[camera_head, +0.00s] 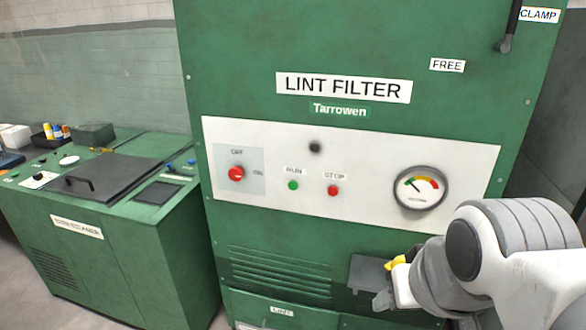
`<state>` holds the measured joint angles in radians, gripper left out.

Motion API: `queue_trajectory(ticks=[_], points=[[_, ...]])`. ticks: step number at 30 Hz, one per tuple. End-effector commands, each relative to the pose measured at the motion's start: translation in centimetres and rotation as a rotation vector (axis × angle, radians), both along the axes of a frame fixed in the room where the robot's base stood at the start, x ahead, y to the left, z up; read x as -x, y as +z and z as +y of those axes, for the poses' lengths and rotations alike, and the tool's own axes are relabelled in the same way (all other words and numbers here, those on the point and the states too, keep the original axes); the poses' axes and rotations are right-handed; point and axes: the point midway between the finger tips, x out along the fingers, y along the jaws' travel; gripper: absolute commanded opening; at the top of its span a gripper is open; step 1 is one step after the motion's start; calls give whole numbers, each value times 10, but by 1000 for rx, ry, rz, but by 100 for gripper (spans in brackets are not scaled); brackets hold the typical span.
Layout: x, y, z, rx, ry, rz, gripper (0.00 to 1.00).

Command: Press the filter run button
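The green lint filter cabinet (260,60) fills the middle of the head view. Its white panel (260,205) carries a small green button (293,185) under the label RUN. A red button (333,190) under the label STOP is just to its right. A red rotary switch (236,174) sits to the left, beside OFF and ON markings. My gripper (382,280) is low in front of the cabinet, below and right of the buttons and apart from them. Its fingers are small and partly hidden by my wrist, so I cannot tell if they are open.
A round gauge (420,188) sits right of the buttons, and a dark round spot (315,147) above them. A lever (509,30) hangs at the upper right. A green machine (130,220) with a dark lid stands at the left. The space before the buttons is clear.

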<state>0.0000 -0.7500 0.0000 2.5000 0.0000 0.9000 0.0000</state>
Motion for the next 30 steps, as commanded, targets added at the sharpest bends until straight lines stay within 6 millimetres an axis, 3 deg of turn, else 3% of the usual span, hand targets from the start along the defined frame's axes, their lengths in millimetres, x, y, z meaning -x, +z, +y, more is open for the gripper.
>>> queue_trajectory(ticks=[1,7,30], points=[[0,0,0,0,0,0,37],[0,0,0,0,0,0,1],[0,0,0,0,0,0,0]])
